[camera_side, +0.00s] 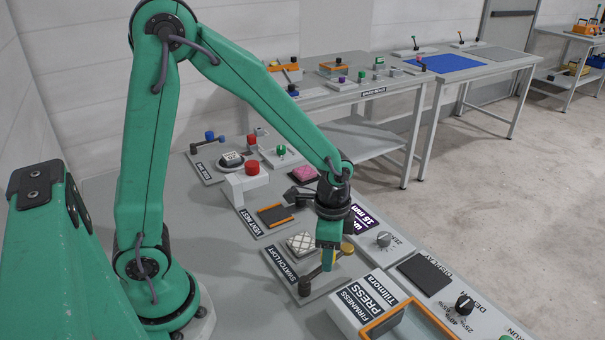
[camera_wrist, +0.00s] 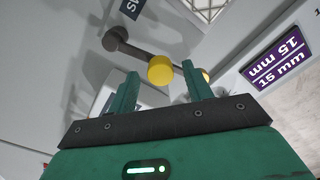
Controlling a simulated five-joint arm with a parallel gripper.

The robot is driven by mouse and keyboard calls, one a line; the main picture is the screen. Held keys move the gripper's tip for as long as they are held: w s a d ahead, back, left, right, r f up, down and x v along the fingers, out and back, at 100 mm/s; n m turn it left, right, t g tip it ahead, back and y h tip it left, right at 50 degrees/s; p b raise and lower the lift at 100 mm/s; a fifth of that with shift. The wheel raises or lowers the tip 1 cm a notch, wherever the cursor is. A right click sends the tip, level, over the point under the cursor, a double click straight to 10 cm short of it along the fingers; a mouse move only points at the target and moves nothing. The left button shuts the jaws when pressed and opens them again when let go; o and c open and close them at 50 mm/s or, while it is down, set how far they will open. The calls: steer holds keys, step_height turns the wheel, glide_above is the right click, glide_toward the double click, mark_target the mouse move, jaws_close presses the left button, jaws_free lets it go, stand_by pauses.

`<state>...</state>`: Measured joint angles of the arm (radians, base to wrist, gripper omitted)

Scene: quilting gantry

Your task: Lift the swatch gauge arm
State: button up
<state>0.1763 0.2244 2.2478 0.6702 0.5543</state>
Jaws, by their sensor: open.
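The swatch gauge arm (camera_side: 317,273) is a grey bar running from a dark round pivot (camera_side: 305,287) beside the white quilted swatch (camera_side: 300,243). In the wrist view the bar (camera_wrist: 148,53) leads from the pivot (camera_wrist: 115,38) to a yellow cylindrical knob (camera_wrist: 160,70). A second yellow piece (camera_wrist: 205,76) shows partly behind the right finger. In the side view, yellow shows by my fingers (camera_side: 328,264) and a gold knob (camera_side: 347,248) stands just right of them. My gripper (camera_wrist: 160,88) is open, pointing down, its fingers on either side of the knob; contact cannot be told.
The white firmness press (camera_side: 345,318) with its orange-edged tray stands close in front.

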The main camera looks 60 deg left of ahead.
step_height(320, 180, up, 8)
steer(key=shift+f, duration=0.25)
steer(key=shift+r, duration=0.1)
steer(key=shift+r, duration=0.1)
stand_by(0.4)
steer(key=s+a+r+n+t, duration=0.5)
steer(key=s+r+n, duration=0.3)
steer(key=s+r, duration=0.2)
steer(key=shift+s+a+r+t, duration=0.25)
steer(key=shift+s+a+t, duration=0.05)
steer(key=shift+s+a, duration=0.15)
